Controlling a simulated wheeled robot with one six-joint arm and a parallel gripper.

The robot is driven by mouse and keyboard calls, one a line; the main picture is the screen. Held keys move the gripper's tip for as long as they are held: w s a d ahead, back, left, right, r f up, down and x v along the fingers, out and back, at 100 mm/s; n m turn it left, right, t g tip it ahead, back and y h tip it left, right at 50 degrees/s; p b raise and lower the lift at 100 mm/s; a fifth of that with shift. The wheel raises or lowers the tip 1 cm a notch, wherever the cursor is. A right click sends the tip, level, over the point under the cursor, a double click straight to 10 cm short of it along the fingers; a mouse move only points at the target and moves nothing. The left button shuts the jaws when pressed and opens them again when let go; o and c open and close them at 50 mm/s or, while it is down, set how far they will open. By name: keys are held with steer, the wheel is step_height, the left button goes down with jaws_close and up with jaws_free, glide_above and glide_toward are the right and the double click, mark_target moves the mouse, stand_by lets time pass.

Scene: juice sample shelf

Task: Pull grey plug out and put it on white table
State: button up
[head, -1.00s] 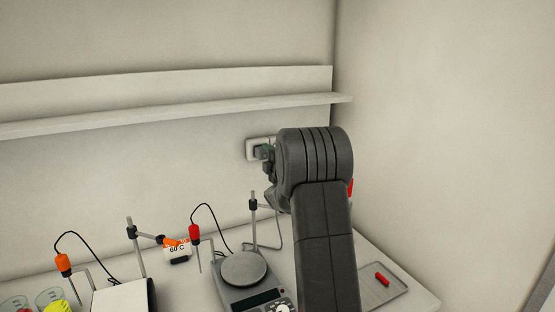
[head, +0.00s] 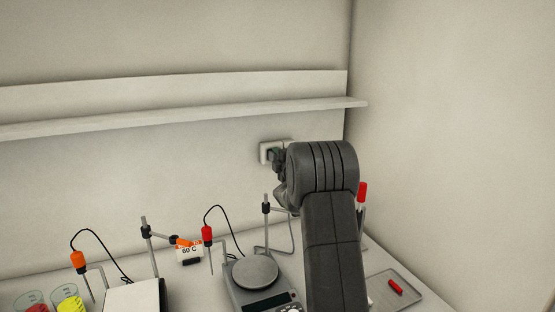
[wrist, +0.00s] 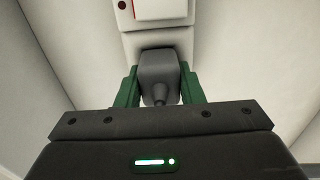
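The grey plug (wrist: 160,75) is between the two green fingers of my gripper (wrist: 160,88) in the wrist view. The fingers sit close against its left and right sides, with no clear gap. The plug's cord end points toward my palm. Its far end is against the white wall socket (wrist: 158,42); I cannot tell how deep it sits. In the head view the socket (head: 265,151) is on the back wall, with the dark plug (head: 277,158) in front of it and my arm hiding much. The white table (head: 200,293) is below.
A balance (head: 255,272) stands left of my arm, with a stand rod (head: 266,215) behind it. A red probe (head: 207,234) and a 60 C display (head: 189,252) are farther left. A tray (head: 412,297) with a red item is at right. A shelf (head: 180,117) runs above.

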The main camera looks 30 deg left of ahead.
steer(key=shift+d+f, duration=0.1)
steer(key=shift+f, duration=0.05)
steer(key=shift+s+d+b, duration=0.2)
steer(key=shift+b, duration=0.25)
steer(key=shift+s+d, duration=0.2)
stand_by(0.5)
steer(key=shift+s+d+b, duration=0.1)
steer(key=shift+b, duration=0.35)
steer(key=b+v, duration=0.2)
steer(key=v, duration=0.1)
stand_by(0.5)
